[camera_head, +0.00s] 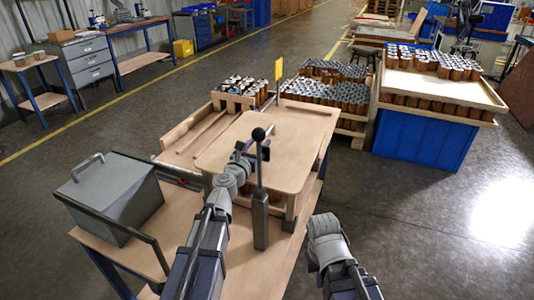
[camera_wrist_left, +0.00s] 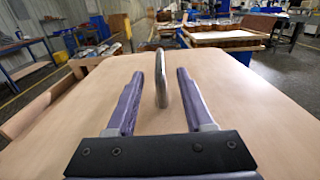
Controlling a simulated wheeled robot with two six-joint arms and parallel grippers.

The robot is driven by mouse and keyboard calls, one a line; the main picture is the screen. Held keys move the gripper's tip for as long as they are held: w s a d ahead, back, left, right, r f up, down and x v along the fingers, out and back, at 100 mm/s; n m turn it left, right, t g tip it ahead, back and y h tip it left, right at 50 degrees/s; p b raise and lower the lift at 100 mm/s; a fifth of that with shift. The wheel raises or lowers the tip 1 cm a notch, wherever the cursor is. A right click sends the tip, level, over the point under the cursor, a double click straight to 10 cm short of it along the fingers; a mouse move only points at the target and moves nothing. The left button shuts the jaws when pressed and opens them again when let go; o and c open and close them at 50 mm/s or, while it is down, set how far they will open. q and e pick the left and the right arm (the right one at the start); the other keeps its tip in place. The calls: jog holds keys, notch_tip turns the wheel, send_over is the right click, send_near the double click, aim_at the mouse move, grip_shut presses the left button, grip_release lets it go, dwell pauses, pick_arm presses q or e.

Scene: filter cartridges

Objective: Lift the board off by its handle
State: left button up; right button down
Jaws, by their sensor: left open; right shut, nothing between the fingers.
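The board (camera_head: 285,145) is a flat pale wooden panel with rounded corners, lying over the work table in the head view. In the left wrist view the board (camera_wrist_left: 235,105) fills the lower part. Its handle, a grey metal loop (camera_wrist_left: 161,80), stands upright on it. My left gripper (camera_wrist_left: 158,75) is open, with its two purple fingers on either side of the handle and gaps to both. In the head view my left gripper (camera_head: 243,157) is low over the board, partly hidden behind a lever. My right gripper (camera_head: 324,226) is shut and empty, right of the table; its fingertips are hard to make out.
A lever with a black ball knob (camera_head: 258,135) stands on a post in front of the board. A grey lidded box (camera_head: 110,192) is at the table's left. Cartridges (camera_head: 240,87) stand behind. A blue bin (camera_head: 420,138) carries a cartridge tray. Floor at right is clear.

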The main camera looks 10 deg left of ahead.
aim_at(272, 126)
pick_arm(q)
jog(key=shift+w+d+r+p, duration=0.1)
jog(key=shift+w+p, duration=0.25)
jog(key=shift+w, duration=0.2)
jog(key=shift+w+d, duration=0.2)
jog(key=shift+w, duration=0.85)
jog(key=shift+w+d, duration=0.25)
jog(key=shift+w, duration=0.85)
jog(key=shift+w+d, duration=0.2)
jog(key=shift+w, duration=0.85)
jog(key=shift+s, duration=0.1)
grip_shut()
